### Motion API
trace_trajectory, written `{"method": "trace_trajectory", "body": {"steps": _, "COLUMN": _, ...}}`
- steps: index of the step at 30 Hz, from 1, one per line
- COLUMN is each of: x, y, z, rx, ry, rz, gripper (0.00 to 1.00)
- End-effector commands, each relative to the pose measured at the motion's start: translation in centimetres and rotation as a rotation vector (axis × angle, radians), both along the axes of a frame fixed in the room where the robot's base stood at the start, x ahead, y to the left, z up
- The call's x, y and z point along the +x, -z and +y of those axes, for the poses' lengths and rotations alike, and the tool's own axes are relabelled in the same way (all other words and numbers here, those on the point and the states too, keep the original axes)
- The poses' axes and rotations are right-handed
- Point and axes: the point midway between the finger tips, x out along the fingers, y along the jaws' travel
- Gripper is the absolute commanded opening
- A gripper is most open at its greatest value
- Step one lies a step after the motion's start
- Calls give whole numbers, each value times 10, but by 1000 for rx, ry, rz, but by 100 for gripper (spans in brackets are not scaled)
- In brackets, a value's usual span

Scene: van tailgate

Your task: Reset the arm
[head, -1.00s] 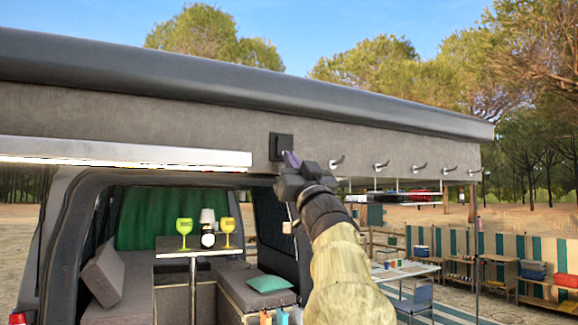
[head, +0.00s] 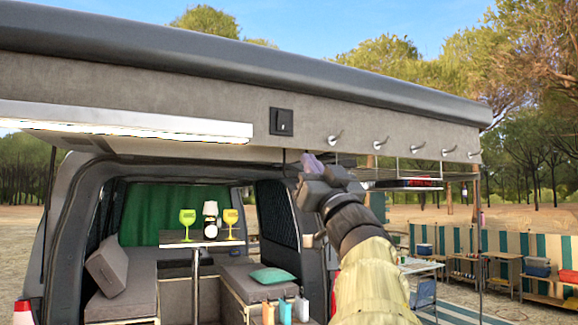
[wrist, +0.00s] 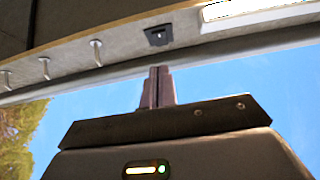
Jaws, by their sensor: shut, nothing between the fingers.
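My gripper (head: 312,162) is shut and empty in the head view, just below the lower edge of the grey panel, with my arm reaching up from the lower right. In the wrist view my gripper (wrist: 158,70) shows its two fingers together, with sky behind them. A black switch (head: 281,121) is set in the grey panel, above and left of my gripper and apart from it. The switch also shows in the wrist view (wrist: 158,36), beyond the fingertips.
A lit white lamp strip (head: 130,119) runs along the panel's left part. Several metal hooks (head: 381,143) stick out to the right of the switch. The van's open rear holds a small table (head: 200,243) with two yellow-green goblets. Open air lies around my gripper.

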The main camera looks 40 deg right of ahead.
Motion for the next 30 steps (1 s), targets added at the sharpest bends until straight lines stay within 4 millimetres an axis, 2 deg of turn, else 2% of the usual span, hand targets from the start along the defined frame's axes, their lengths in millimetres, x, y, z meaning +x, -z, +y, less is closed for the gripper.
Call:
{"method": "trace_trajectory", "body": {"steps": 10, "x": 1, "y": 1, "z": -1, "rx": 2, "ry": 2, "rz": 1, "gripper": 0}}
{"method": "trace_trajectory", "body": {"steps": 14, "x": 15, "y": 17, "z": -4, "rx": 45, "ry": 4, "rz": 27, "gripper": 0}}
{"method": "trace_trajectory", "body": {"steps": 17, "x": 39, "y": 50, "z": -10, "rx": 120, "ry": 15, "rz": 81, "gripper": 0}}
{"method": "trace_trajectory", "body": {"steps": 23, "x": 99, "y": 153, "z": -6, "rx": 299, "ry": 45, "rz": 291, "gripper": 0}}
{"method": "trace_trajectory", "body": {"steps": 26, "x": 122, "y": 209, "z": 6, "rx": 367, "ry": 56, "rz": 420, "gripper": 0}}
{"method": "trace_trajectory", "body": {"steps": 30, "x": 143, "y": 288, "z": 32, "rx": 438, "ry": 60, "rz": 619, "gripper": 0}}
